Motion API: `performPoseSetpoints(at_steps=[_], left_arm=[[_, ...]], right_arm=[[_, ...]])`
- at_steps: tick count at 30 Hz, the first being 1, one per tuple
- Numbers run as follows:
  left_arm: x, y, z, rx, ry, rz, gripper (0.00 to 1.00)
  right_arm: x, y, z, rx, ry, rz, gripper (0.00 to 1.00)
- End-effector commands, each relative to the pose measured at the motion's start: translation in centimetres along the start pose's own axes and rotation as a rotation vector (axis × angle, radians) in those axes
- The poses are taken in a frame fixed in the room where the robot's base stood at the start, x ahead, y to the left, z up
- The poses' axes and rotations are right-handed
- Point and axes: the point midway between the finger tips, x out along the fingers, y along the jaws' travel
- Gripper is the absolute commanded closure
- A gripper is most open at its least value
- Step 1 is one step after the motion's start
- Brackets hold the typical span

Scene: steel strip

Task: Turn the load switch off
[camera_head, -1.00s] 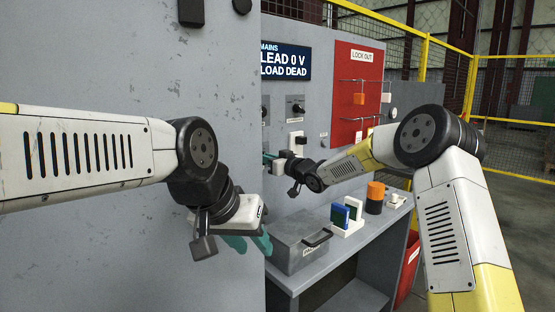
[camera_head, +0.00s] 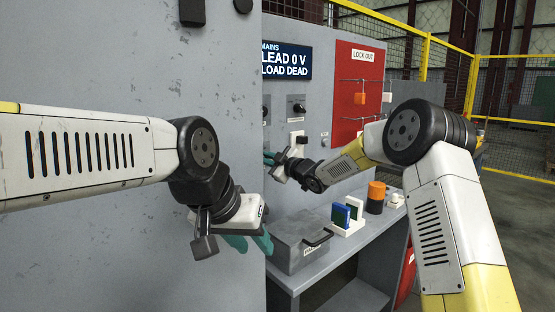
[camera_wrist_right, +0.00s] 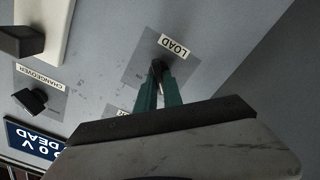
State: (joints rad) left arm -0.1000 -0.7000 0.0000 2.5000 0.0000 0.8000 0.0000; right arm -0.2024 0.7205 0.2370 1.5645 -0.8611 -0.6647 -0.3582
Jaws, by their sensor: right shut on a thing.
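The load switch's dark handle (camera_wrist_right: 157,70) stands on a grey plate below a LOAD label (camera_wrist_right: 173,46) in the right wrist view. My right gripper (camera_wrist_right: 159,82) has its green fingers shut on this handle, which they partly cover. In the head view my right gripper (camera_head: 270,158) is at the panel face and hides the load switch. My left gripper (camera_head: 249,243) hangs in front of the grey cabinet, its two green fingers apart and empty. The display (camera_head: 285,61) reads "LEAD 0 V" and "LOAD DEAD".
A changeover knob (camera_wrist_right: 31,100) sits beside the load switch. A red lock-out board (camera_head: 358,95) is on the panel to the right.

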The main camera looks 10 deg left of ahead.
Motion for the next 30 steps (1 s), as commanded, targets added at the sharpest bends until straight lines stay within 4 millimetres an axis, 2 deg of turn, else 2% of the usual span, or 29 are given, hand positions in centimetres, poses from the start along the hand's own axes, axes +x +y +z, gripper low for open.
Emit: performPoseSetpoints(at_steps=[19,20,22,30], left_arm=[[0.0,0.0,0.0,0.0,0.0,0.0,0.64],[0.0,0.0,0.0,0.0,0.0,0.0,0.64],[0.0,0.0,0.0,0.0,0.0,0.0,0.64],[0.0,0.0,0.0,0.0,0.0,0.0,0.64]], right_arm=[[-0.06,-0.15,0.24,-0.047,-0.004,-0.003,1.0],[-0.06,-0.15,0.24,-0.046,-0.004,-0.003,0.83],[-0.05,-0.13,0.21,-0.046,-0.004,-0.002,0.7],[-0.02,-0.07,0.08,-0.045,-0.002,-0.001,0.67]])
